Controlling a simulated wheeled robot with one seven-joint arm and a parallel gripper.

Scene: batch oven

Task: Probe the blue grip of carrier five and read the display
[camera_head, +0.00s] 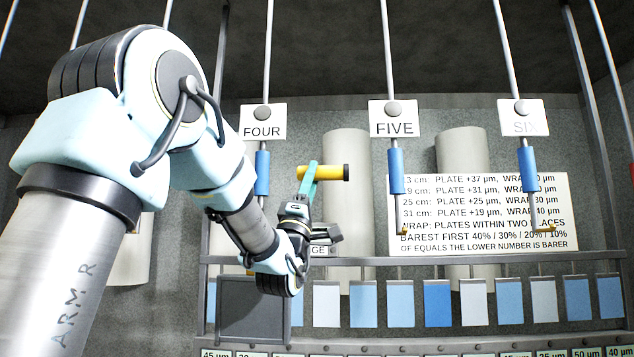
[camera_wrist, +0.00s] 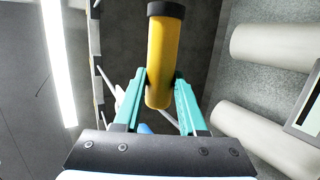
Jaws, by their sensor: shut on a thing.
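My gripper (camera_head: 308,180) is shut on a yellow probe (camera_head: 323,172) with a black end cap, held level and pointing right in the head view. In the wrist view the yellow body stands between the teal fingers (camera_wrist: 160,95). Carrier FIVE hangs on a rod under its label (camera_head: 394,119), with a blue grip (camera_head: 396,170) and a small hook below. The probe is left of this grip, with a visible gap between them in the head view. Carrier FOUR's blue grip (camera_head: 262,172) hangs left of the probe. No display with a readable value shows.
Carrier SIX's blue grip (camera_head: 528,170) hangs at right. A white notice (camera_head: 545,215) with thickness and wrap figures is behind FIVE and SIX. A metal rail (camera_head: 450,261) crosses below, with several blue and pale plates under it. Pale cylinders (camera_head: 347,215) stand behind.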

